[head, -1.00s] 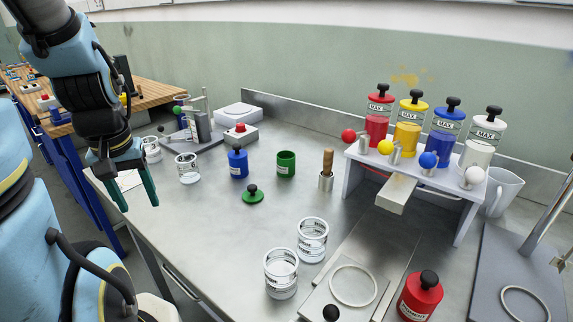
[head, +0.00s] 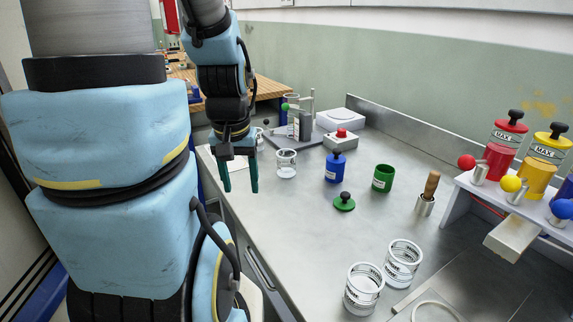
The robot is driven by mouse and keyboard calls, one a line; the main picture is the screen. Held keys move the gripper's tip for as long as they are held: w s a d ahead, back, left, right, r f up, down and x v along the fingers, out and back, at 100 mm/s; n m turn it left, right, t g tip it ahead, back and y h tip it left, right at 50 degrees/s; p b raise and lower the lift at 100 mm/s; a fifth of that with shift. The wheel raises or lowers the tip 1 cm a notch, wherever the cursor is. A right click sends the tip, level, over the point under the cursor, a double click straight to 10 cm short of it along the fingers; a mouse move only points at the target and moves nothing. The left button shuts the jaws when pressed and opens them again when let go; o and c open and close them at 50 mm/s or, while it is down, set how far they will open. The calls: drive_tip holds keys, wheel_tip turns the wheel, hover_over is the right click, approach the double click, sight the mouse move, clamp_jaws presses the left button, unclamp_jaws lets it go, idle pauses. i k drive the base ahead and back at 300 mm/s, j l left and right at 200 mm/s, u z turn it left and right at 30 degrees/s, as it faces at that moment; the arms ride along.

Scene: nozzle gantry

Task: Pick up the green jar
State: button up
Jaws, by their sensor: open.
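The green jar (head: 383,178) stands upright and open-topped on the steel bench, right of the blue jar. A green lid with a black knob (head: 344,202) lies on the bench in front of it, apart from the jar. My gripper (head: 239,190) hangs with its green fingers pointing down over the bench's left edge, well to the left of the green jar. Its fingers are apart with nothing between them.
A blue lidded jar (head: 334,167) stands close to the left of the green jar. A wooden-handled tool in a metal cup (head: 427,194) stands to its right. Clear beakers (head: 403,263) are at the front. A gantry shelf (head: 470,190) with coloured canisters is at right.

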sight(383, 177)
drive_tip(key=i+j+z, duration=0.15)
drive_tip(key=j+z, duration=0.2)
drive_tip(key=i+j+z, duration=0.1)
drive_tip(key=j+z, duration=0.3)
drive_tip(key=j, duration=0.2)
drive_tip(key=j+z, duration=0.35)
drive_tip(key=j, duration=0.15)
